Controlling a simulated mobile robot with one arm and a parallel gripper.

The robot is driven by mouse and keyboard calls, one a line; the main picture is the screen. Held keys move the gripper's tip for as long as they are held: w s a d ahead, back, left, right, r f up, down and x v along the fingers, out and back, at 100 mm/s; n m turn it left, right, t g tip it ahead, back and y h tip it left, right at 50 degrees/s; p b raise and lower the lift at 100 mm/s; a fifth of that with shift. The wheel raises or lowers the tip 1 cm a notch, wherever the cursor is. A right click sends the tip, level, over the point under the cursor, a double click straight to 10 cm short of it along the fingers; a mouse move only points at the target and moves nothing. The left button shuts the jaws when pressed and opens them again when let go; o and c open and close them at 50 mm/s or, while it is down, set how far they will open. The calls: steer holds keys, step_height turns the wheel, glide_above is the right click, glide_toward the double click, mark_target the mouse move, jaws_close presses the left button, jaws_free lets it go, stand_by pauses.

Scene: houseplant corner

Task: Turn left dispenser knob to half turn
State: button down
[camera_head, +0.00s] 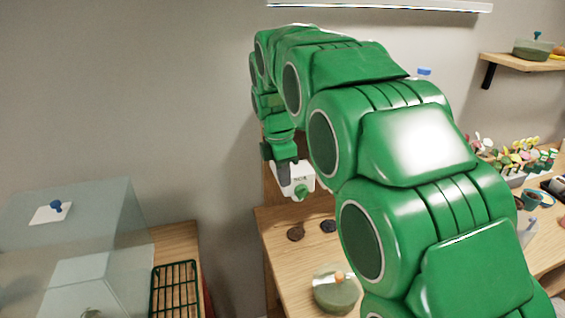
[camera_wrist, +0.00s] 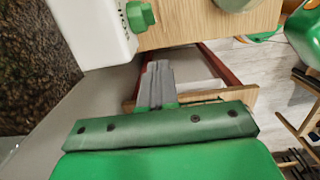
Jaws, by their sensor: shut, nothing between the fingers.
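The white dispenser (camera_head: 297,172) stands at the back of the wooden table, with a green knob (camera_head: 302,192) on its front. In the wrist view the dispenser (camera_wrist: 92,32) is at the upper left and its green knob (camera_wrist: 140,16) sticks out to the right. My gripper (camera_head: 284,178) is in front of the dispenser's left part in the head view, hiding some of it. In the wrist view my gripper (camera_wrist: 158,68) has its grey fingers together and empty, below the knob and apart from it in the picture. I cannot tell the knob's angle.
Two dark round discs (camera_head: 311,230) and a lidded green pot (camera_head: 335,290) are on the wooden table (camera_head: 275,220). A clear case (camera_head: 85,240) and a green rack (camera_head: 174,288) stand at the left. Potted flowers (camera_head: 515,160) are at the right. My arm hides much of the table.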

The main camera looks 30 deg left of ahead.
mark_target(303, 193)
step_height(303, 193, down, 5)
steer(key=w+d, duration=0.2)
steer(key=shift+w+d, duration=0.2)
steer(key=shift+d, duration=0.05)
steer(key=shift+f+t+h, duration=0.15)
steer(key=shift+t+h, duration=0.25)
steer(key=shift+h, duration=0.1)
